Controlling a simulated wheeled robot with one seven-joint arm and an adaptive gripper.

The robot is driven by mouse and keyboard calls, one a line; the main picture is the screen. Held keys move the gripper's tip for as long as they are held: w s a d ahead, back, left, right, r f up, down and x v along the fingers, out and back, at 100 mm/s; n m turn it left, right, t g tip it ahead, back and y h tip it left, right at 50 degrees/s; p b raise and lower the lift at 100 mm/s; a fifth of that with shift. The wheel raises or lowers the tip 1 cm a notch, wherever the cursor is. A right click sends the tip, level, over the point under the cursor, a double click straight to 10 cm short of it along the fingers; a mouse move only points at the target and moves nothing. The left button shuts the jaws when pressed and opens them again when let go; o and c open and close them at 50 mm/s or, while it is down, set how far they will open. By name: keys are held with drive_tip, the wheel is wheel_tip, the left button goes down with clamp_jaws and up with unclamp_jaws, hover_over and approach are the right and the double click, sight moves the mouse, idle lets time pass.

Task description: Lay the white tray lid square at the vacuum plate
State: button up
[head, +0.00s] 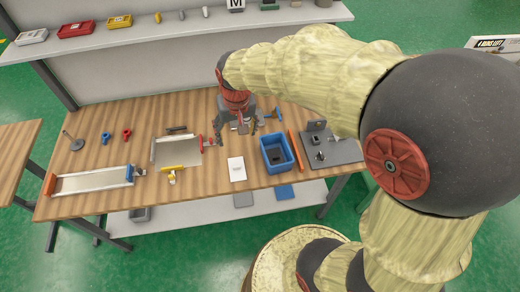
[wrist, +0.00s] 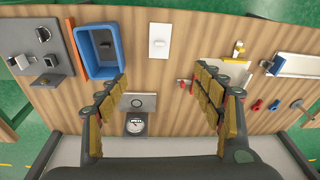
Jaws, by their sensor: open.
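The white tray lid (head: 237,168) appears to be the small white rectangle lying flat on the wooden table, with a small mark at its middle. It also shows in the wrist view (wrist: 158,42), beyond my fingertips. The pale grey plate (head: 174,152), which I take for the vacuum plate, lies left of the lid, with red and yellow fittings at its edges. In the wrist view my right-hand fingers hide part of it. My gripper (head: 238,133) is open and empty, pointing down over the rear of the table, behind the lid. Its spread fingers show in the wrist view (wrist: 161,76).
A blue bin (head: 277,154) and an orange bar (head: 296,151) stand right of the lid, then a grey board with blocks (head: 345,151). A round gauge (wrist: 136,125) sits below my gripper. A long pale tray (head: 92,181) lies far left. Bare wood surrounds the lid.

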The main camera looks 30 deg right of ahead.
drive_tip(key=s+r+n+t, duration=0.1)
drive_tip(key=s+r, duration=0.5)
drive_tip(key=s, duration=0.2)
drive_tip(key=s+r+n+t, duration=0.1)
drive_tip(key=s+r+t, duration=0.1)
drive_tip(key=s+r, duration=0.4)
drive_tip(key=s, duration=0.3)
drive_tip(key=shift+r+t, duration=0.25)
drive_tip(key=shift+t, duration=0.05)
drive_tip(key=shift+s, duration=0.1)
drive_tip(key=shift+f+b, duration=0.45)
drive_tip(key=shift+b, duration=0.05)
drive_tip(key=shift+o, duration=0.4)
